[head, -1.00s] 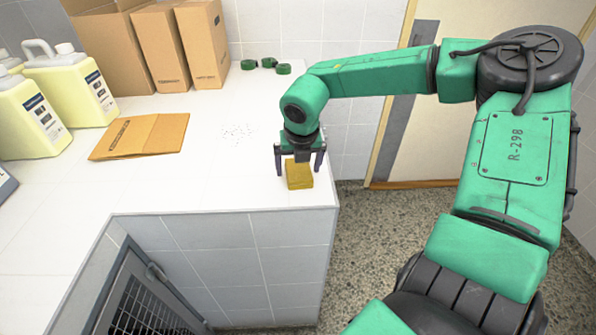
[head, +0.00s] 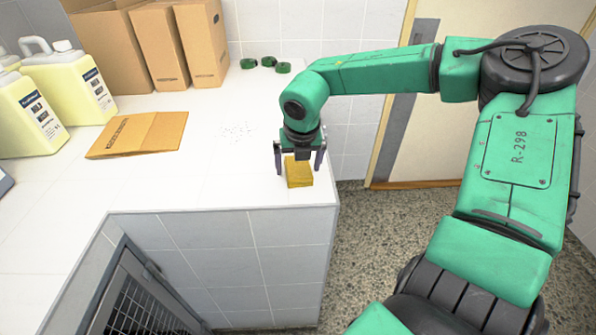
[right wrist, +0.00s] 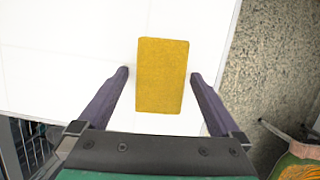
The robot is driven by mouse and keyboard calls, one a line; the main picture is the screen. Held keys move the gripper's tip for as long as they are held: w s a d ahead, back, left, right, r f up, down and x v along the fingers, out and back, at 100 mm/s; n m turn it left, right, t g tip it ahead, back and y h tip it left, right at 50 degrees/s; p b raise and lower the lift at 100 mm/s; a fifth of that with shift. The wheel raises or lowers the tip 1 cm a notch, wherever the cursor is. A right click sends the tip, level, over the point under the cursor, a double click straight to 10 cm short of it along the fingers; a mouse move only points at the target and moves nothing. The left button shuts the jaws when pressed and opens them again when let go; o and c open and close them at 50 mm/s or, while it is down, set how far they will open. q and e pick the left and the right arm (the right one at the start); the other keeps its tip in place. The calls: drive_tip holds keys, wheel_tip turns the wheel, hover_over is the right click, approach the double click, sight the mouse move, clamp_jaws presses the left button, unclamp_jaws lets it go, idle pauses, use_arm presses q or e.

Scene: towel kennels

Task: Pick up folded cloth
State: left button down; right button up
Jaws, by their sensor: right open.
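The folded cloth is a small mustard-yellow block (head: 299,174) lying on the white counter near its right front corner. It also shows in the right wrist view (right wrist: 162,76), slightly ahead of and between the fingers. My right gripper (head: 300,172) is open over the cloth, with one finger on each side. In the right wrist view the gripper's fingertips (right wrist: 160,74) stand apart from the cloth, with white counter visible on both sides of it. My left gripper is not in view.
The white counter (head: 215,190) ends just right of the cloth, above a speckled floor (head: 385,230). A barred kennel door (head: 140,300) is below.

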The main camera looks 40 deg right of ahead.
drive_tip(key=shift+c, duration=0.3)
drive_tip(key=c, duration=1.2)
drive_tip(key=shift+r+p, duration=0.35)
drive_tip(key=shift+p, duration=0.3)
drive_tip(key=shift+r+p, duration=0.3)
drive_tip(key=shift+p, duration=0.3)
drive_tip(key=shift+w+r+b, duration=0.15)
drive_tip(key=shift+r+b, duration=0.55)
drive_tip(key=shift+b, duration=0.2)
wheel_tip(320, 180, up, 6)
drive_tip(key=shift+d+r+b, duration=0.1)
drive_tip(key=shift+r+b, duration=0.05)
drive_tip(key=shift+b, duration=0.65)
wheel_tip(320, 180, up, 12)
hover_over(298, 167)
drive_tip(key=shift+f, duration=0.2)
